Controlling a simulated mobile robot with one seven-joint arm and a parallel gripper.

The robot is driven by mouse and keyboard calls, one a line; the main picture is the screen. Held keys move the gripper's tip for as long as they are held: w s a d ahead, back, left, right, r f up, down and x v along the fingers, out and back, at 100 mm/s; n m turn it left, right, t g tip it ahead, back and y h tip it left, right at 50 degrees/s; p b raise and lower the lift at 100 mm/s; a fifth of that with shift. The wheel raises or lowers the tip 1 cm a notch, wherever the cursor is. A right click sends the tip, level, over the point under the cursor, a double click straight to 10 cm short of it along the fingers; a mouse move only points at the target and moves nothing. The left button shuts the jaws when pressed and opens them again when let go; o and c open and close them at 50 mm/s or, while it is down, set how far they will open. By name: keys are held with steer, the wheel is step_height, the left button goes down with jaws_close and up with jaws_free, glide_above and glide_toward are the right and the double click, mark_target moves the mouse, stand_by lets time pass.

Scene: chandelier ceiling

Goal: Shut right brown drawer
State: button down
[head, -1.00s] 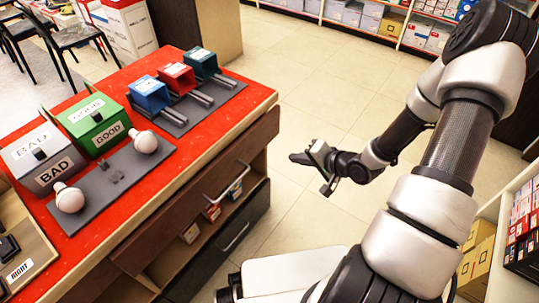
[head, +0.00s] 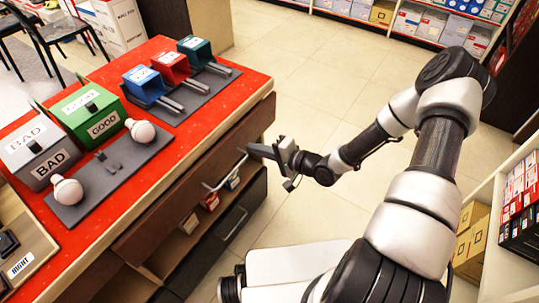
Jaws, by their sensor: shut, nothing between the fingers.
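The right brown drawer front (head: 248,132) is under the red-topped counter, at its right end, with a curved metal handle (head: 226,174). How far it stands out is hard to tell from this angle. My gripper (head: 251,150) is shut and empty, its fingers pointing left. In the picture its fingertips are at the right end of the handle, close to the drawer front; whether they touch is not clear.
A darker lower front (head: 238,232) with its own handle is below, with small boxes (head: 209,201) in the gap above. The red counter (head: 190,133) carries bulbs, bins and labelled boxes. Tiled floor (head: 320,100) is open behind my gripper. Shelves (head: 505,220) stand at right.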

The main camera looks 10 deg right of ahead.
mark_target(240, 141)
steer(key=shift+w+a, duration=0.7)
steer(key=shift+a, duration=0.15)
steer(key=w+a, duration=0.1)
steer(key=w+a+b, duration=0.1)
steer(key=a, duration=0.1)
steer(key=shift+w+a+f, duration=0.1)
steer(key=shift+w, duration=0.25)
steer(key=shift+w+a+r, duration=0.2)
steer(key=shift+r, duration=0.05)
